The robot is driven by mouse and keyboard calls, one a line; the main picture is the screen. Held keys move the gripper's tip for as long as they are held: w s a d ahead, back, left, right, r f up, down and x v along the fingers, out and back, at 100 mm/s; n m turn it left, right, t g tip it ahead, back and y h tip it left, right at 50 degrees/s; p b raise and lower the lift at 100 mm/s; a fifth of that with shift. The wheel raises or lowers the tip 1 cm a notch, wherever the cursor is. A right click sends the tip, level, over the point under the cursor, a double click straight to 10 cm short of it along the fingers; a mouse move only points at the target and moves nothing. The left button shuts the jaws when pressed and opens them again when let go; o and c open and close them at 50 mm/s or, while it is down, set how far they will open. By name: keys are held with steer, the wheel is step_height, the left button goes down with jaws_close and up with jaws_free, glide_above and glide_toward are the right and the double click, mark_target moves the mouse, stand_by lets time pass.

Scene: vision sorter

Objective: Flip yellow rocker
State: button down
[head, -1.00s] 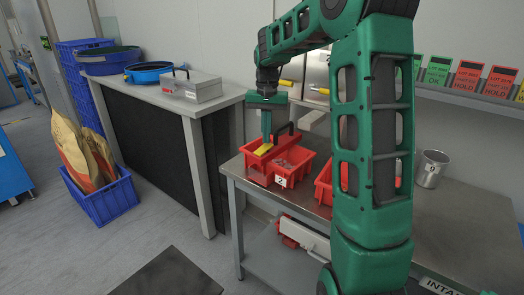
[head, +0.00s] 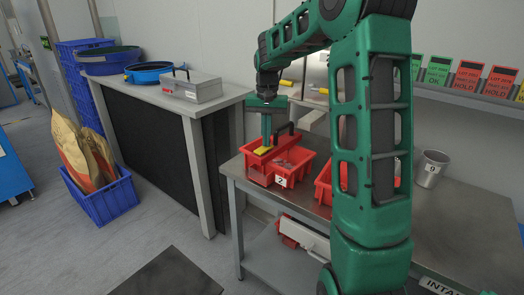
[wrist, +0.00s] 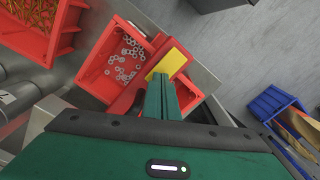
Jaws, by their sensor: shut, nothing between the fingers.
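The yellow rocker (head: 262,150) sits on a red housing (head: 258,172) at the left end of the steel bench. In the wrist view the rocker (wrist: 172,58) is a flat yellow plate on the red housing (wrist: 193,92). My gripper (head: 266,143) is shut and empty, pointing down at the rocker. In the wrist view the closed fingertips (wrist: 161,80) overlap the rocker's near edge. They look to be at or touching it, but the exact contact is hidden.
A red bin of metal nuts (wrist: 104,40) stands right beside the housing. Another red bin (wrist: 22,42) is farther along the bench. A metal cup (head: 431,169) stands at the right. Free floor lies past the bench's left edge.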

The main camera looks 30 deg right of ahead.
steer(key=shift+f, duration=0.15)
steer(key=shift+r, duration=3.5)
steer(key=s+a+f, duration=0.1)
steer(key=s+f, duration=0.1)
steer(key=s, duration=1)
steer(key=s+a+f+n, duration=0.1)
steer(key=s+a+f, duration=0.1)
steer(key=s, duration=1)
steer(key=s+a+f, duration=0.2)
steer(key=s+f, duration=0.2)
steer(key=s, duration=0.8)
steer(key=shift+s+f+n, duration=0.15)
steer(key=shift+s+n, duration=0.05)
steer(key=shift+n, duration=0.1)
